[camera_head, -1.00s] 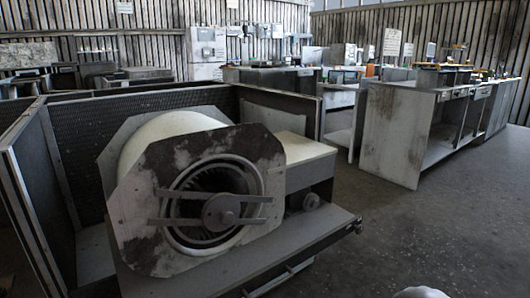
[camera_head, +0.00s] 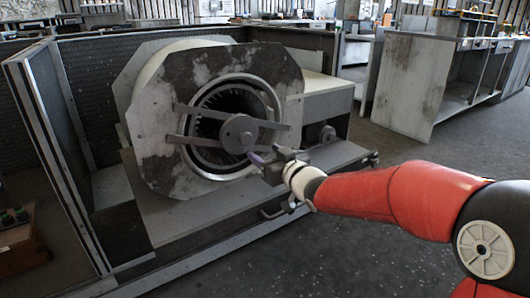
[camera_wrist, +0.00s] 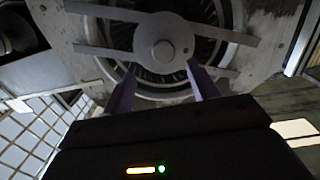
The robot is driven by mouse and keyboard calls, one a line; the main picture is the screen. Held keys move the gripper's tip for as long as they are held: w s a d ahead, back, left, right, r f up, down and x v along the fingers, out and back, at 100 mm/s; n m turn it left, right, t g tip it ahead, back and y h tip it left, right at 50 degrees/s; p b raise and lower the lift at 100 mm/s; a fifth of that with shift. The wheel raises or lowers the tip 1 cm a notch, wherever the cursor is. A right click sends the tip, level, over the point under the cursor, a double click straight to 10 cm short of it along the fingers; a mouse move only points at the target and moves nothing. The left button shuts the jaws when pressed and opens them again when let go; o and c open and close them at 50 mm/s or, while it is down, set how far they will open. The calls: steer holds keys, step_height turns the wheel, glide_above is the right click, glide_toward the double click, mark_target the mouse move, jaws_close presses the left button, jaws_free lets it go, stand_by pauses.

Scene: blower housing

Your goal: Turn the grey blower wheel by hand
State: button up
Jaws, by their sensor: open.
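The grey blower wheel (camera_head: 222,98) sits inside the round opening of the blower housing (camera_head: 165,165), its ring of fins partly showing. A round hub plate (camera_head: 239,133) and two flat crossbars cover its middle. In the wrist view, the wheel's fins (camera_wrist: 205,48) show around the hub plate (camera_wrist: 163,40). My gripper (camera_head: 259,158) is just in front of the opening, at its lower right. Its two purple fingers (camera_wrist: 163,82) are spread apart with nothing seen between them. The wrist view looks up at the hub from below. I cannot tell whether a fingertip touches anything.
The housing stands on a metal base (camera_head: 215,205) with a handle along its front edge. Dark panels (camera_head: 75,110) close in the left and back. A pale bench (camera_head: 415,85) stands at the right. The floor (camera_head: 330,260) in front is clear.

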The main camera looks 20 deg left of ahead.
mark_target(247, 141)
steer(key=shift+y, duration=0.3)
steer(key=x, duration=0.8)
steer(key=shift+a, duration=0.2)
steer(key=shift+c, duration=0.5)
jaws_close()
steer(key=shift+r+m+p, duration=0.25)
steer(key=shift+m+p, duration=0.45)
steer(key=shift+m, duration=0.2)
steer(key=m, duration=0.1)
steer(key=m+p, duration=0.1)
steer(key=m, duration=0.1)
steer(key=shift+s+f, duration=0.1)
steer(key=shift+f, duration=0.15)
